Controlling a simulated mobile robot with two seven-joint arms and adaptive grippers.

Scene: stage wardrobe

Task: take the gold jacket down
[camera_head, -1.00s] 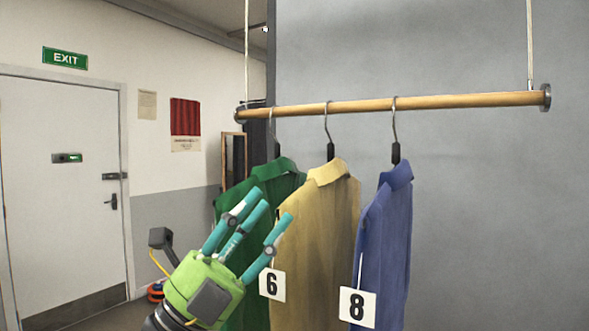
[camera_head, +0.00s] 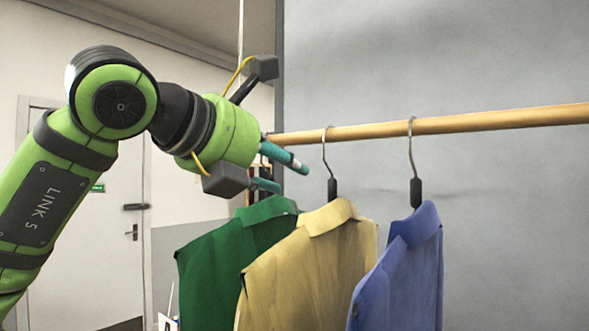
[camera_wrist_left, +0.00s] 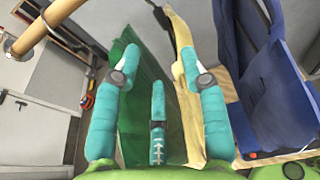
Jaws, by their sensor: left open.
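The gold jacket (camera_head: 310,270) hangs in the middle of three jackets, by a hook with a black neck (camera_head: 332,188) on the wooden rail (camera_head: 450,123). My left gripper (camera_head: 290,173) is at collar height or a little above, left of that hook and just below the rail, with teal fingers pointing right. It is open. In the left wrist view, my spread fingers (camera_wrist_left: 160,65) have the green jacket's cloth and the gold jacket's edge (camera_wrist_left: 191,125) between or behind them. I see no grip on either. My right gripper is not in view.
A green jacket (camera_head: 225,260) hangs left of the gold one, close to it. A blue jacket (camera_head: 408,270) hangs to its right with a gap at the hooks. A grey wall (camera_head: 500,210) stands behind; a white door (camera_head: 90,240) is at the left.

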